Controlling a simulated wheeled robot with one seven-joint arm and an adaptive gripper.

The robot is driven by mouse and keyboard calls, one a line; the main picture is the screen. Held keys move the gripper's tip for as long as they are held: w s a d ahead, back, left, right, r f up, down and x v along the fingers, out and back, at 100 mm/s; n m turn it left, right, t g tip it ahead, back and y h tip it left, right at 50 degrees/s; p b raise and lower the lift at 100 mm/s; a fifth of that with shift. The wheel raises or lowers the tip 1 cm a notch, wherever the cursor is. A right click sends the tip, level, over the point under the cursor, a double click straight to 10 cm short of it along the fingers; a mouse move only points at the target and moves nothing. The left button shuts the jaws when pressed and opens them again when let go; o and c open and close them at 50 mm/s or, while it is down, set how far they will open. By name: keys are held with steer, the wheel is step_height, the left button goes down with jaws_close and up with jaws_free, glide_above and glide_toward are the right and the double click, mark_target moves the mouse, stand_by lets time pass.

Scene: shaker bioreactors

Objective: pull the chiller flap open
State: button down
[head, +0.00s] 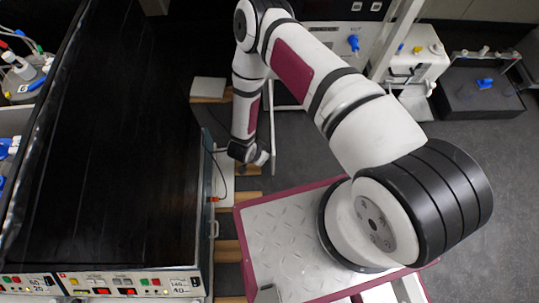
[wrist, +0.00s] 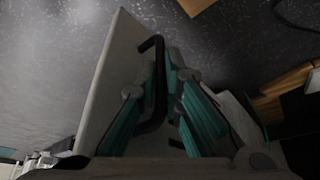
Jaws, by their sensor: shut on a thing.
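The chiller flap appears as a pale flat panel (wrist: 108,75) left of centre in the wrist view, with its face slanted across the picture. A black bent handle (wrist: 157,98) stands out from it. My gripper (wrist: 160,76) has its teal fingers on either side of this handle and is shut on it. In the head view, my gripper (head: 249,154) is low down at the end of my arm, beside the large black-topped unit. My wrist and the steep angle hide the flap and handle contact there.
The black-topped shaker unit (head: 115,130) fills the left, with a control panel (head: 130,283) at its front. Wooden pallet slats (head: 229,250) lie on the floor beside it. A white bench device (head: 415,60) and black box (head: 480,95) stand at back right. Grey floor is clear at right.

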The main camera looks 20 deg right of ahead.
steer(key=shift+a, duration=0.1)
stand_by(0.3)
steer(key=c, duration=2)
jaws_free()
steer(key=shift+r, duration=0.1)
steer(key=v, duration=1.1)
steer(key=shift+a+r, duration=0.15)
steer(key=shift+r, duration=0.25)
